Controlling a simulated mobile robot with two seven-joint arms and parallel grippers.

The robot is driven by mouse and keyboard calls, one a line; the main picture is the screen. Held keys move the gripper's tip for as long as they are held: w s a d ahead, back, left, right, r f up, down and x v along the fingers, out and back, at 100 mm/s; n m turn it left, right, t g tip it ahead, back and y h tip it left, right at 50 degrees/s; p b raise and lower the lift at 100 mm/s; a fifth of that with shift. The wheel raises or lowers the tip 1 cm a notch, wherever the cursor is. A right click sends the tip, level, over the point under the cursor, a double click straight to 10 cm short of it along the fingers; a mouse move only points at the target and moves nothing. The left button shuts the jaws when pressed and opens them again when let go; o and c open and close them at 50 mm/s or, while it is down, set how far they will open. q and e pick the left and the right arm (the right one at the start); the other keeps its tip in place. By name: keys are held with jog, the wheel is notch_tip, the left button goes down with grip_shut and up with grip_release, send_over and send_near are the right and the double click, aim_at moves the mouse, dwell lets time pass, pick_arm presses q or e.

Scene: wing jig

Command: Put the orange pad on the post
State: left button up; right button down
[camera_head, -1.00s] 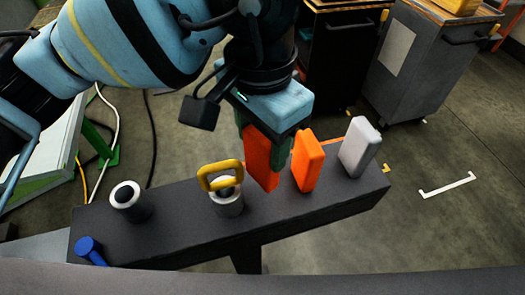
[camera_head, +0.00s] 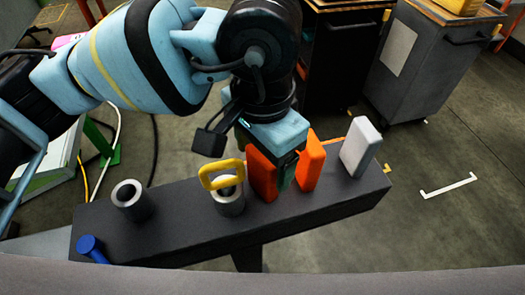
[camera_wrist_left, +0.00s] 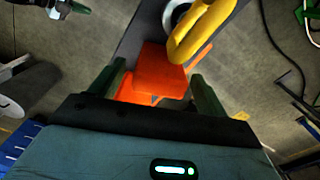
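An orange pad (camera_head: 262,177) stands upright on the dark beam, right of a grey post (camera_head: 230,204) with a yellow loop (camera_head: 221,174). A second orange pad (camera_head: 311,163) stands just right of it. Another grey post (camera_head: 130,204), hollow on top, is bare at the left. My left gripper (camera_head: 284,172) is low over the first pad, one green finger showing between the two pads. In the left wrist view its fingers (camera_wrist_left: 160,75) are apart, the orange pad (camera_wrist_left: 163,72) between them, with a gap beside the left finger. A dark, green-tipped part at the top left may be my right gripper (camera_wrist_left: 70,8).
A white pad (camera_head: 359,148) stands at the right end of the beam (camera_head: 185,240). A blue peg (camera_head: 91,248) is at its left front. Dark cabinets (camera_head: 425,65) stand behind. Open floor lies to the right.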

jog(key=shift+w+r, duration=0.15)
jog(key=shift+w, duration=0.1)
pick_arm(q)
jog(key=shift+r, duration=0.4)
notch_tip(320, 180, up, 12)
jog(key=shift+f, duration=0.2)
pick_arm(e)
jog(key=shift+s+f, duration=0.2)
jog(key=shift+f, duration=0.05)
